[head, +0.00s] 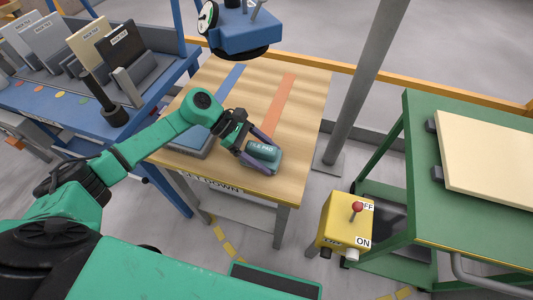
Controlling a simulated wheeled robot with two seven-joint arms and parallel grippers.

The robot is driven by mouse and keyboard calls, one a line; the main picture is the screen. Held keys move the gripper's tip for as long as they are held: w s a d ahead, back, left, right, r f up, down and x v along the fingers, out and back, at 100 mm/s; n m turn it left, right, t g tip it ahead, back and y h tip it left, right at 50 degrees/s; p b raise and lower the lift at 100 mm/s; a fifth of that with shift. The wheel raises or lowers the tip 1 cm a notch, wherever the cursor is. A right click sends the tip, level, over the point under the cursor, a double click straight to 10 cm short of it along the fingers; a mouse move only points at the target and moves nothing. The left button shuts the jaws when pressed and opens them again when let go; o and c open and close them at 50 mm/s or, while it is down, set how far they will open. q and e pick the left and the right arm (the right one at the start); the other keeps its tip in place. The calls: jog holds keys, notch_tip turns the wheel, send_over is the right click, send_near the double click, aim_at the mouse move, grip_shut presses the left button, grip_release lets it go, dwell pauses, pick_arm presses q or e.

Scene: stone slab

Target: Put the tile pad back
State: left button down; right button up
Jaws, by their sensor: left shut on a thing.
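The tile pad (263,152) is a small teal block with a label of which "LE PAD" can be read. It is at the front right part of the wooden table (310,105). My left gripper (260,149) is shut on the tile pad, with dark fingers along its sides. I cannot tell whether the pad touches the tabletop or is slightly above it. A grey-blue flat thing (194,152) lies on the table to the left, partly hidden by my left arm. My right gripper is not in view.
The table has a blue stripe (228,80) and an orange stripe (279,103). A blue machine (245,32) hangs at its back. A grey post (358,90) stands right of it. A yellow switch box (345,222) is at front right. A blue rack (60,95) holds several tiles.

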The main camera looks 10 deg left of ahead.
pick_arm(q)
jog(key=shift+f, duration=0.15)
grip_release()
jog(key=shift+r, duration=0.3)
jog(key=shift+a, duration=0.35)
jog(key=b+v, duration=0.2)
jog(key=v, duration=0.9)
jog(key=shift+r+b, duration=0.3)
jog(key=shift+b, duration=0.1)
